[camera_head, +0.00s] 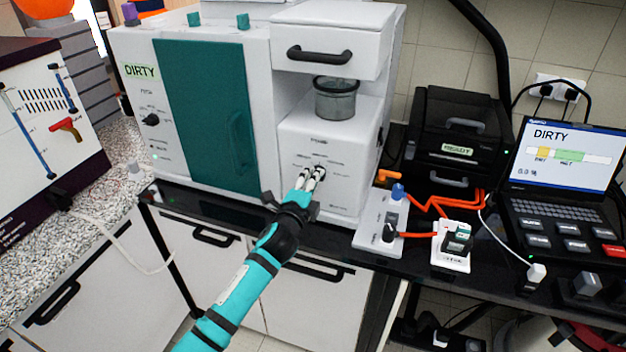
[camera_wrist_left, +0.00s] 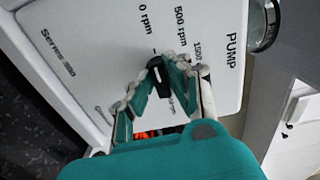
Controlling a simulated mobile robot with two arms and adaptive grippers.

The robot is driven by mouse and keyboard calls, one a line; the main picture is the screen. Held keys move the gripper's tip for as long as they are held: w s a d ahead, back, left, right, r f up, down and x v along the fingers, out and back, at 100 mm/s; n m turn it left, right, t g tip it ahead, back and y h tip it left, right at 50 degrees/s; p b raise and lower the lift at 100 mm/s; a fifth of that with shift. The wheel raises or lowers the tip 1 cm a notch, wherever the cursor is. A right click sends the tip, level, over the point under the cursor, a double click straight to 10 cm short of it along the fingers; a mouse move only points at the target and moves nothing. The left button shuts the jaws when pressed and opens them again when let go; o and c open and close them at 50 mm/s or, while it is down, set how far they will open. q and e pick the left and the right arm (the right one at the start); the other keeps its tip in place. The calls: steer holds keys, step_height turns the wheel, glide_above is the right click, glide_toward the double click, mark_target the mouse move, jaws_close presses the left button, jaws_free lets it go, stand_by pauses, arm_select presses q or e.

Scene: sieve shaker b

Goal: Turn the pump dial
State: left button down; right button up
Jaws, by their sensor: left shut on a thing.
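The pump (camera_head: 343,190) is a white box below the drawer in the head view. The pump dial (camera_wrist_left: 157,72) is a small black knob on this front. My left gripper (camera_head: 313,174) reaches the front from below and is shut on the dial. In the left wrist view its fingers (camera_wrist_left: 160,76) lie on either side of the knob. The dial's exact setting is hard to read. My right gripper is not in view.
A glass-like round vessel (camera_head: 336,98) stands on the pump, under a white drawer (camera_head: 334,40). A cabinet with a green door (camera_head: 207,115) is at the left. A switch box (camera_head: 381,222), orange cables, a black machine (camera_head: 458,140) and a laptop (camera_head: 565,160) reading DIRTY are at the right.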

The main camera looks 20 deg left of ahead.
arm_select(q)
steer(key=shift+r, duration=0.15)
steer(key=c, duration=1.3)
jaws_free()
steer(key=shift+w, duration=0.1)
steer(key=s, duration=1.2)
steer(key=shift+a, duration=0.25)
steer(key=shift+f, duration=0.25)
